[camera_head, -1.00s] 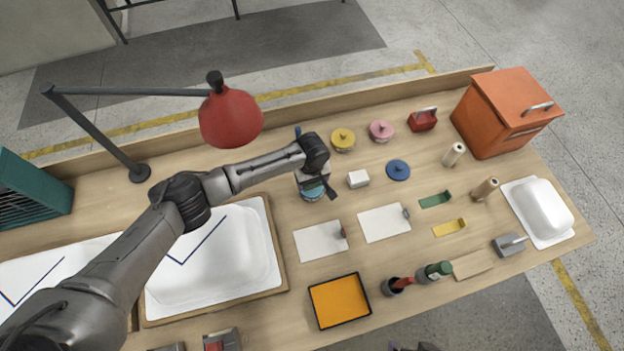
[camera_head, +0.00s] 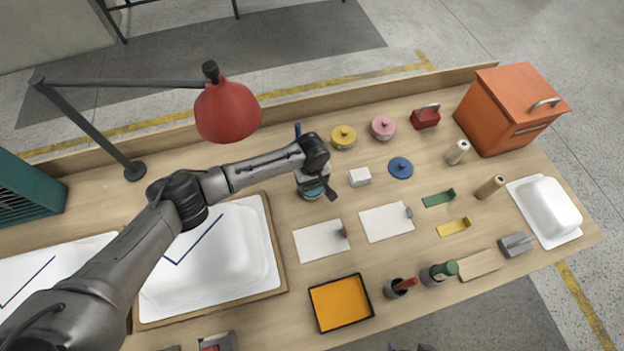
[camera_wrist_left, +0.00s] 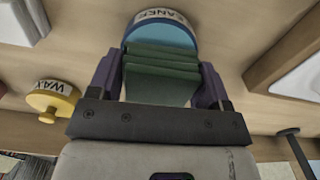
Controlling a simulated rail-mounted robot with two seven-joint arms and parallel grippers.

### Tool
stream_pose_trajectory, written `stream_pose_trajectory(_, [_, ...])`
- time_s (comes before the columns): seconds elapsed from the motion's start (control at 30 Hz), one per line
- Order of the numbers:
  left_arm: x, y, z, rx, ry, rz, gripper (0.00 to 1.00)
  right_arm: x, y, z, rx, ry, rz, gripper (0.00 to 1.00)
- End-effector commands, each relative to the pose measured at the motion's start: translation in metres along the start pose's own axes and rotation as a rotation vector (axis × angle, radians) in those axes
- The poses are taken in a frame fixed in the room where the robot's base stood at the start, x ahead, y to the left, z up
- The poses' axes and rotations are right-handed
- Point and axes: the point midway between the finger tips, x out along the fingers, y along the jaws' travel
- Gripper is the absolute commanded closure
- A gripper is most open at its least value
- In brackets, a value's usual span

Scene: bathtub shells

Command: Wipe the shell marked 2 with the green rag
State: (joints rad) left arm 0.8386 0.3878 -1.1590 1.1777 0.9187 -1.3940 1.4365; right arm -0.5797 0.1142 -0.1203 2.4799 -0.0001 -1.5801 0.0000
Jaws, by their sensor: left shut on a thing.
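My left gripper (camera_head: 315,182) is at the middle of the bench, its fingers shut on the folded green rag (camera_wrist_left: 160,78), seen clearly in the left wrist view. The rag is over a round blue-topped tub (camera_wrist_left: 160,34) with a partly hidden label. I cannot tell whether they touch. In the head view the tub (camera_head: 309,194) is mostly hidden under the gripper. Two white shells with blue lines lie at left: one in a wooden frame (camera_head: 248,285), partly behind my left arm, and one at the far left (camera_head: 50,250). I can read no number on either. My right gripper is not in view.
A red lamp (camera_head: 228,112) hangs behind my left arm. Yellow (camera_head: 343,137), pink (camera_head: 383,127) and blue (camera_head: 400,167) lidded pots stand right of the gripper. A white block (camera_head: 359,177) is close by. An orange tray (camera_head: 341,302) lies in front. An orange box (camera_head: 505,115) stands at back right.

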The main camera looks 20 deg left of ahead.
Motion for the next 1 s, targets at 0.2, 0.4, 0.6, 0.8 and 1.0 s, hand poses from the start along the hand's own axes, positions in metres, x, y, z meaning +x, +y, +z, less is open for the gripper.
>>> stream_pose_trajectory(0.2, [0.0006,0.0000,0.0000,0.000,0.000,0.000,0.47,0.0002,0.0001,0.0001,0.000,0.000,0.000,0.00])
stream_pose_trajectory(0.4, [0.0025,0.0000,0.0000,0.000,0.000,0.000,0.47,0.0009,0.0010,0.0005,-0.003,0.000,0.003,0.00])
stream_pose_trajectory(0.6, [0.0048,0.0000,0.0000,0.000,0.000,0.000,0.47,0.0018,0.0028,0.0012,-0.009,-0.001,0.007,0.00])
stream_pose_trajectory(0.8, [0.0070,0.0001,0.0001,0.000,0.000,0.000,0.47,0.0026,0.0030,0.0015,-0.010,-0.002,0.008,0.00])
stream_pose_trajectory(1.0, [0.0092,0.0002,0.0001,0.000,0.000,0.000,0.47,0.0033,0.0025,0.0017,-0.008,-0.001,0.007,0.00])
